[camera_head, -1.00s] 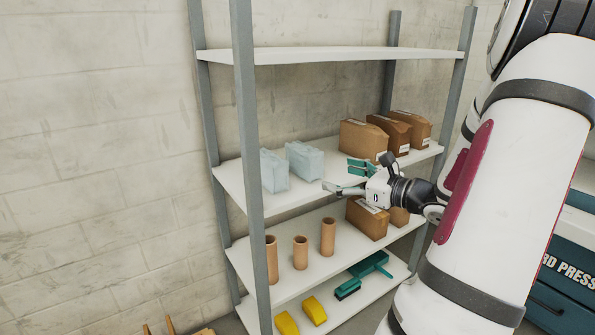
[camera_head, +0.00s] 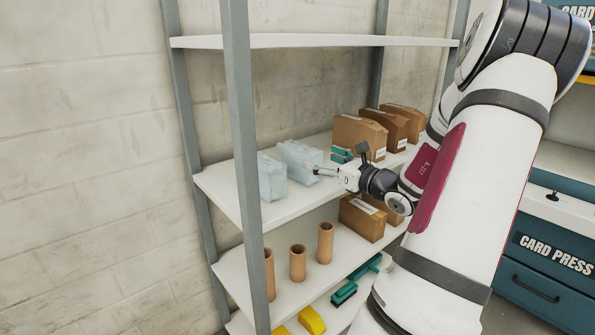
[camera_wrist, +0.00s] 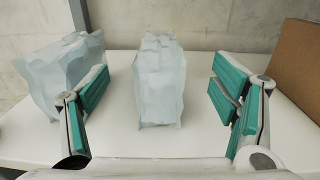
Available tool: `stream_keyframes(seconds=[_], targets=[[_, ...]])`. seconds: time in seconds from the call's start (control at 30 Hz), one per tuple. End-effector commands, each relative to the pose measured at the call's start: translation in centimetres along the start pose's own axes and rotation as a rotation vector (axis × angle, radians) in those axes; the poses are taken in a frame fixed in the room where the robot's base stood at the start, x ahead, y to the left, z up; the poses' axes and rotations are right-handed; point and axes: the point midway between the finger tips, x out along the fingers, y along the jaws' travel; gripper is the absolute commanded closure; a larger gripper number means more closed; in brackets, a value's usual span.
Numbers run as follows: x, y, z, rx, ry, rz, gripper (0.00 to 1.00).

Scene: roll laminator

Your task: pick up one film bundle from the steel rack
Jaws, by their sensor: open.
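Two pale blue film bundles stand on the middle shelf of the steel rack (camera_head: 237,120). The right film bundle (camera_head: 299,163) is nearest my gripper (camera_head: 327,164); in the wrist view this film bundle (camera_wrist: 158,85) is centred ahead, between the two spread fingers. The left film bundle (camera_head: 271,178) also shows in the wrist view (camera_wrist: 62,75), partly behind the left finger. My gripper (camera_wrist: 168,110) is open and empty, with teal pads facing inward. Whether the fingertips reach alongside the bundle is hard to tell.
Several brown boxes (camera_head: 358,136) stand right of the bundles; one brown box (camera_wrist: 298,65) is close by the right finger. The shelf below holds cardboard tubes (camera_head: 298,263) and more boxes. An upper shelf (camera_head: 300,41) lies overhead, and a front post (camera_head: 242,150) stands left.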

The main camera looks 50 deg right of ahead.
Motion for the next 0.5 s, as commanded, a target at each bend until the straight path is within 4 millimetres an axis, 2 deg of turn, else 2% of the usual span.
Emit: stream_keyframes(seconds=[0.1,0.37,0.5], targets=[[1.8,0.0,-0.1,-0.001,-0.001,0.001,0.2],[3.6,0.0,-0.1,0.0,-0.001,0.001,0.2],[5.7,0.1,-0.1,-0.001,-0.002,0.002,0.2]])
